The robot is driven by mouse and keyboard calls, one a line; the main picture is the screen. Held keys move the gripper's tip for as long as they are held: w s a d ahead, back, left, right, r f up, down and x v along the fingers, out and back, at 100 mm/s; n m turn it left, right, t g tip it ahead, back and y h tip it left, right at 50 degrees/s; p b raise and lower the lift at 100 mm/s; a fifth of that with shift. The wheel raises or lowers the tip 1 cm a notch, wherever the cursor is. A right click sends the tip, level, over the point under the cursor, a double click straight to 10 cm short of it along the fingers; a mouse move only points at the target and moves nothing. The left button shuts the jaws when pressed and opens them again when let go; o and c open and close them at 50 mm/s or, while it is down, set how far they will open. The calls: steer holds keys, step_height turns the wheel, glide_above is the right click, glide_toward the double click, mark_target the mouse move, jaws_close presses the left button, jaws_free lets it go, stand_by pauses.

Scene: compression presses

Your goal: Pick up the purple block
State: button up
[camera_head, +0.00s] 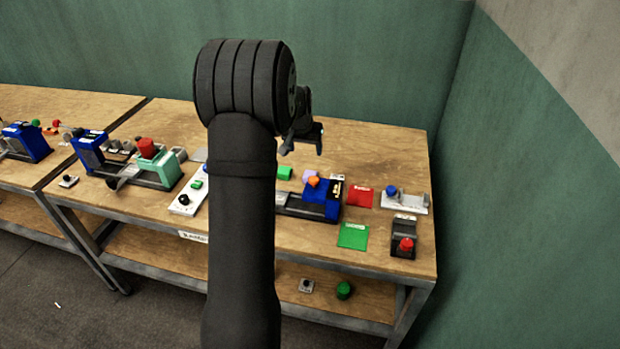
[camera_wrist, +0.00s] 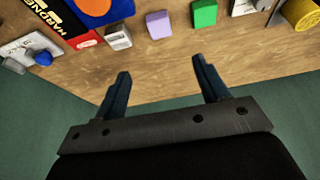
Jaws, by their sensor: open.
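The purple block (camera_wrist: 158,24) lies on the wooden table in the wrist view, close to the top edge of the picture. In the head view a small purple patch of it (camera_head: 309,173) shows between a green block (camera_head: 284,173) and an orange piece (camera_head: 313,182). My gripper (camera_wrist: 161,67) is open and empty, with its two fingers spread apart. In the wrist view the block appears beyond the fingertips, roughly in line with the gap between them. In the head view my gripper (camera_head: 303,147) is above the table, apart from the block.
The green block (camera_wrist: 204,13) stands beside the purple one. On its other side are a small grey-white block (camera_wrist: 118,37) and a blue press (camera_wrist: 100,10). Red (camera_head: 359,197) and green (camera_head: 353,236) pads lie at the right. The table's back strip is clear.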

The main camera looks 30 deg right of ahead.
mark_target(310, 174)
steer(key=x, duration=1.7)
steer(key=shift+c, duration=0.5)
steer(key=c, duration=0.9)
